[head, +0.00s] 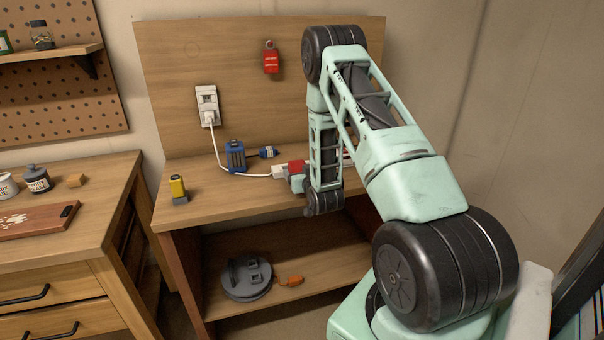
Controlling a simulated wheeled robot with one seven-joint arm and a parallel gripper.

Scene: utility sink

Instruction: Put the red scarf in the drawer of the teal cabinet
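I see no red scarf and no teal cabinet in the head view. My arm reaches over the wooden workbench, and its wrist joint is low over the bench's front edge. My gripper's fingers cannot be made out, as they are hidden behind the wrist or too small to tell. The only drawers in view are in a wooden cabinet (62,292) at the lower left; they have black handles and look shut.
The workbench (225,203) holds a yellow-black block (178,189), a blue item (235,156) and a corded red-and-white item (295,167) partly behind my arm. A red padlock-like tag (270,60) hangs on the back panel. A grey round device (246,280) lies on the lower shelf.

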